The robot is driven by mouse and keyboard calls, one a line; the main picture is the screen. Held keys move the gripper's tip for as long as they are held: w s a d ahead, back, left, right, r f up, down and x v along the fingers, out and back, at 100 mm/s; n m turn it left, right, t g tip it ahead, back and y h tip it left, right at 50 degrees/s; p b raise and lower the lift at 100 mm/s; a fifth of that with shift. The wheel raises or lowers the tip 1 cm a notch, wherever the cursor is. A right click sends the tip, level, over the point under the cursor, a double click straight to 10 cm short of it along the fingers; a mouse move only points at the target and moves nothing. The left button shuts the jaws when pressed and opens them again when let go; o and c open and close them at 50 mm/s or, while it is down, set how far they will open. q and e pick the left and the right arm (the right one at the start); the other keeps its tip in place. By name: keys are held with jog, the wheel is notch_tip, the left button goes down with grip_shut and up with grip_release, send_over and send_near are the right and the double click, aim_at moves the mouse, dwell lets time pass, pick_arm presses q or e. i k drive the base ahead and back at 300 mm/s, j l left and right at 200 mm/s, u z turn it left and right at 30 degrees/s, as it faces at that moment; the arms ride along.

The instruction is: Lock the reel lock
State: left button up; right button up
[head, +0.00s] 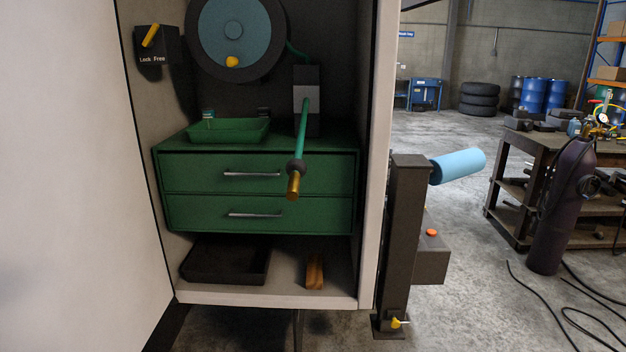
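The reel lock is a dark box (158,46) on the cabinet's left inner wall in the head view. Its yellow lever (150,36) is tilted, with its upper end to the right. The words "Lock" and "Free" are side by side below it; I cannot tell for sure which one the lever marks. The hose reel (234,32) is a round blue-grey disc with a dark rim and a yellow knob (232,62), right of the lock. A green hose (304,125) hangs in front, ending in a brass nozzle (293,186). Neither of my grippers shows.
A green drawer cabinet (200,178) with a green tray (228,131) stands below the reel. A dark tray (225,262) and brown block (314,271) lie underneath. A dark post (405,230) with a blue cylinder (458,166) stands right of the cabinet. The left panel (65,180) fills the left side.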

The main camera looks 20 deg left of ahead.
aim_at(147, 42)
jog(key=u, duration=1.4)
jog(key=i+l+u, duration=0.15)
jog(key=i+u, duration=0.25)
jog(key=i+l+u, duration=0.4)
jog(key=i, duration=0.2)
